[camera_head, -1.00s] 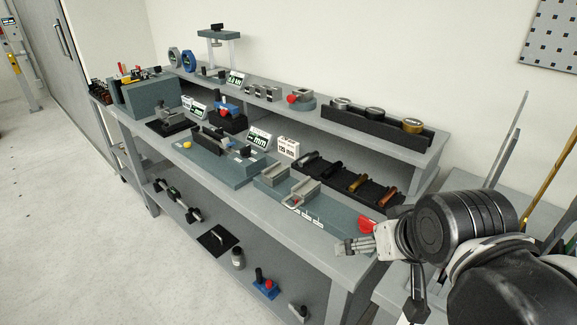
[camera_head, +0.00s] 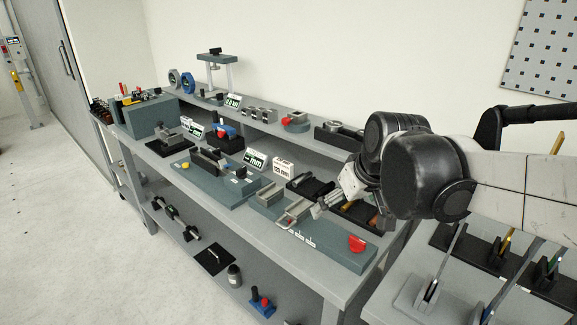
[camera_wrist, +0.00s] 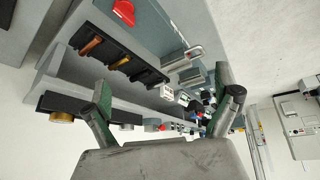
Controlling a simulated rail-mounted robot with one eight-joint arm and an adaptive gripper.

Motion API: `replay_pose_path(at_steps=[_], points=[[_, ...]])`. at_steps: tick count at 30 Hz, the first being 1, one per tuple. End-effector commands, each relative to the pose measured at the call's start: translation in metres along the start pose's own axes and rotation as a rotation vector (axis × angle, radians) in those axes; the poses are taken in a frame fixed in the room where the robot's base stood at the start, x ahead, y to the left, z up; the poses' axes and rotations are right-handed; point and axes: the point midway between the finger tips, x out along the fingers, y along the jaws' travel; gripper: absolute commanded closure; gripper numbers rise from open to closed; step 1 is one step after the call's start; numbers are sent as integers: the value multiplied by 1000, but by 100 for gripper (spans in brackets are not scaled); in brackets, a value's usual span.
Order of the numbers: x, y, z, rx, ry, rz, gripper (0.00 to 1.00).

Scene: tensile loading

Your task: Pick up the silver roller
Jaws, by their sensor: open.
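A black roller rack (camera_head: 323,190) stands on the workbench, partly hidden behind my arm. A silver-grey roller (camera_head: 299,180) appears to lie at its left end. It is small and hard to tell from the rack. In the wrist view my two fingers (camera_wrist: 164,84) are spread wide. There the rack (camera_wrist: 104,31) holds a copper roller (camera_wrist: 90,45) and a brass roller (camera_wrist: 120,62). I cannot make out the silver roller clearly there.
The grey fixture (camera_head: 296,212) stands on a green plate near a red knob (camera_head: 356,244). A raised shelf (camera_head: 270,130) runs along the back. The floor at left is clear.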

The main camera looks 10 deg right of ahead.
Motion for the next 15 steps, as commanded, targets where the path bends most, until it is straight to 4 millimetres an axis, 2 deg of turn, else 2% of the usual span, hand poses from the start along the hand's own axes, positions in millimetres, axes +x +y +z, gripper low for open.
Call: replay_pose_path(at_steps=[1, 6, 15], points=[[4, 5, -14, -14, -8, -8, 4], [27, 20, -48, -72, -31, -36, 4], [80, 47, -97, -175, -64, -91, 4]])
